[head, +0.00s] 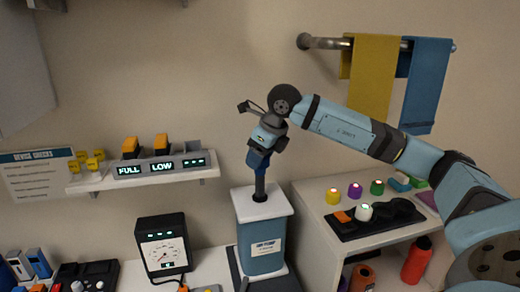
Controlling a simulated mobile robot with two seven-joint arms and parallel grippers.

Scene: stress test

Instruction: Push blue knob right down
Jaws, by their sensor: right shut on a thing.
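The blue knob (258,160) sits on top of a dark upright rod (260,188). The rod rises out of the white lid of a blue pump box (262,262) with a small label on its front. The knob stands clearly above the lid, with a length of rod showing. My right gripper (264,146) is above the knob, pointing down, and shut on it. The gripper and wrist hide the knob's top. My left gripper is not in view.
A gauge box (163,248) stands left of the pump. A shelf (150,178) with lit displays is on the wall. At right, a cabinet (318,190) carries coloured knobs and a black tray. A yellow towel (372,75) and a blue towel (425,85) hang from a rail.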

